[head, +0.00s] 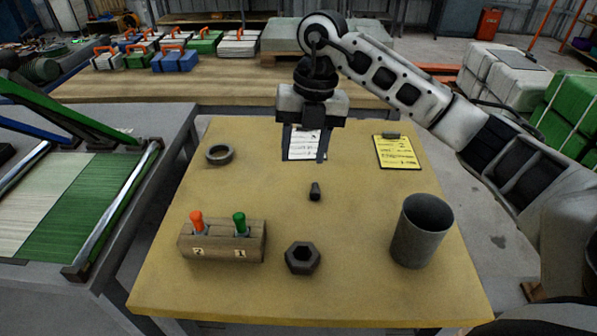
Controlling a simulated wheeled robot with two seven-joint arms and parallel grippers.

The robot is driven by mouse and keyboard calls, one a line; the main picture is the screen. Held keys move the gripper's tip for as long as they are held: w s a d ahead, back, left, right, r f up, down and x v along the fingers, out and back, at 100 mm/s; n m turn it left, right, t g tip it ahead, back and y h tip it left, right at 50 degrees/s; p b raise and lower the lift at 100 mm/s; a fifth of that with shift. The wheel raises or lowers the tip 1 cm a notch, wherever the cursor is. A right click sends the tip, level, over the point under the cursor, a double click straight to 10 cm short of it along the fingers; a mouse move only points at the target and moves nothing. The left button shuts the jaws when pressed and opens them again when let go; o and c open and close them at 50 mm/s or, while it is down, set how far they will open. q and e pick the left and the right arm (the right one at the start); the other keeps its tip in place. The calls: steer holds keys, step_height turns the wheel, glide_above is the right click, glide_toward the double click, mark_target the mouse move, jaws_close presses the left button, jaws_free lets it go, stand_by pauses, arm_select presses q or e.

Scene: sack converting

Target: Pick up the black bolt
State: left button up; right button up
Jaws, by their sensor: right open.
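The black bolt (315,191) is a small dark piece on the middle of the yellow table (265,170). My right gripper (305,158) is above the back part of the table, pointing down. Its two dark fingers are spread apart, with nothing between them, and it is apart from the bolt, which appears lower in the picture. A white printed sheet shows behind the fingers. My left gripper is not in the picture.
A hex nut (302,258), a grey cup (422,232) and a wooden block (222,241) with orange and green pegs stand nearer the front. A ring (219,154) lies at back left, a clipboard (397,152) at back right. The table around the bolt is clear.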

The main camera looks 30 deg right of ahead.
steer(key=w+d+r+m+h, duration=0.1)
steer(key=d+r+h, duration=0.1)
steer(key=d, duration=0.2)
glide_above(315, 190)
steer(key=f, duration=0.9)
steer(key=shift+s+f, duration=0.15)
steer(key=shift+s, duration=0.2)
steer(key=shift+w+f+p, duration=0.15)
steer(key=shift+f+p, duration=0.05)
steer(key=shift+f, duration=1.4)
steer(key=shift+w+f+p, duration=0.1)
steer(key=shift+f+p, duration=0.05)
steer(key=shift+f, duration=1.4)
jaws_close()
